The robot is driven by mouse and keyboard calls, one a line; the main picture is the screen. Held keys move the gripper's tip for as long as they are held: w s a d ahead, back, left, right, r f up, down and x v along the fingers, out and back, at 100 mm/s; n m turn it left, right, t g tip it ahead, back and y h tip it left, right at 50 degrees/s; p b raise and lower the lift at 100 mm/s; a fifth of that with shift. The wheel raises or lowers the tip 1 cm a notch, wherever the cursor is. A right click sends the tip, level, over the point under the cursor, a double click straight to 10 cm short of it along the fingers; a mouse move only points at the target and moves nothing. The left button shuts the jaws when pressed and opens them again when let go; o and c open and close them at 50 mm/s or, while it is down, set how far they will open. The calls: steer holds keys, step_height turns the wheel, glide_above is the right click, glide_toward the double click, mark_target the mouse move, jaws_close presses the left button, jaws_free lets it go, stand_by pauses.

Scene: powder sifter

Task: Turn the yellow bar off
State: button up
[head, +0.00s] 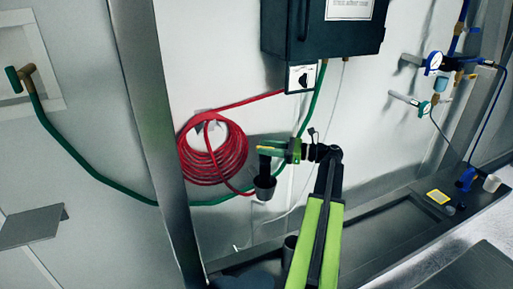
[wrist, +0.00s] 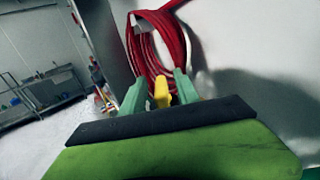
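The yellow bar (wrist: 161,92) shows in the wrist view between the two pale green fingers of my gripper (wrist: 159,84). A narrow gap shows on each side of it, so my gripper looks open around the bar. In the head view my gripper (head: 276,150) points left, in front of the wall beside the red hose coil. The bar is a small yellow strip there, largely mixed in with the fingertips, above a dark fitting with a dark cup (head: 264,187) below. Whether a finger touches the bar cannot be told.
The coiled red hose (head: 212,150) hangs on the wall just behind. A dark control box (head: 322,25) with a small switch plate (head: 301,79) is above. A metal post (head: 150,120) stands left. Gauges (head: 433,62) are on the right wall, above a dark ledge (head: 465,205).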

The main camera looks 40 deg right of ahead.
steer(key=v, duration=1.3)
steer(key=shift+s+d, duration=0.2)
steer(key=shift+s, duration=0.05)
